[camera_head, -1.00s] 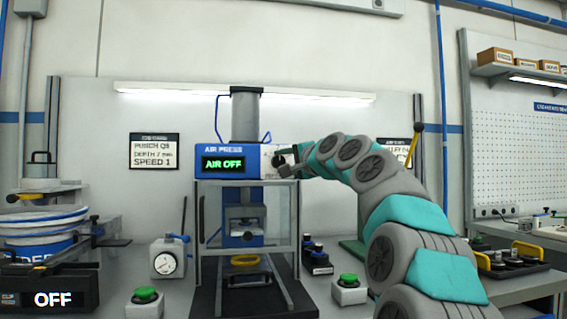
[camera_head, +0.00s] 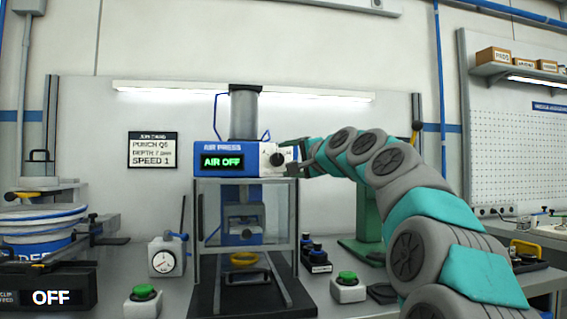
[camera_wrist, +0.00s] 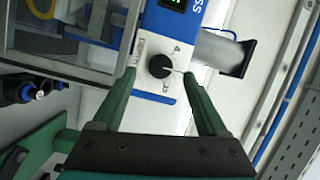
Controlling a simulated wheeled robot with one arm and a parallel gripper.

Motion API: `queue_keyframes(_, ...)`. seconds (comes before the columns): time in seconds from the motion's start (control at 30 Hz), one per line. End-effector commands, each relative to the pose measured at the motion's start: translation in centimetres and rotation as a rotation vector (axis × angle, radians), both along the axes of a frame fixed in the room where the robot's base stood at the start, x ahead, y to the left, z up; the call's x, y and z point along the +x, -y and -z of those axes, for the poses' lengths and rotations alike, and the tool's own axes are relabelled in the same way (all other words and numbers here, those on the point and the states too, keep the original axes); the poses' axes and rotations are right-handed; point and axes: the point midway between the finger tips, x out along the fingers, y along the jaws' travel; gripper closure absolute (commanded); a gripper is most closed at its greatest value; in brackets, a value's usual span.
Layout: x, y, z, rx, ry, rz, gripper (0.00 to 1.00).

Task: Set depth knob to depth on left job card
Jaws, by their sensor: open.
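The left job card (camera_head: 153,150) hangs on the back wall; it reads PUNCH, SPEED 1 and a depth line that looks like 7 mm. The air press head (camera_head: 215,160) is blue, with a green AIR OFF display. The dark round depth knob (camera_head: 277,159) sits on a white plate at the head's right end.
A clear guard (camera_head: 245,215) encloses the press below the head. Green buttons (camera_head: 347,279) (camera_head: 144,293), a dial gauge box (camera_head: 167,257) and a green stand (camera_head: 368,225) are on the bench. The OFF panel (camera_head: 50,297) is at lower left.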

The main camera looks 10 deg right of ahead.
Motion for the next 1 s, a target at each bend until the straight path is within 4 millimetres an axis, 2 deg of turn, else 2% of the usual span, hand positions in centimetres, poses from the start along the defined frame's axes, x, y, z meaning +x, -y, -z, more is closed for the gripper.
queue_keyframes(0.2, -3.0, 1.0, 0.0, -0.001, 0.001, -0.001, 0.24)
queue_keyframes(0.33, -4.0, 1.4, 0.0, -0.001, 0.000, -0.001, 0.24)
queue_keyframes(0.87, -4.3, 1.5, 0.1, -0.004, -0.001, -0.001, 0.24)
queue_keyframes(0.97, -4.5, 0.7, 1.1, -0.030, -0.024, -0.013, 0.24)
queue_keyframes(1.0, -4.7, 0.0, 2.2, -0.054, -0.043, -0.024, 0.24)
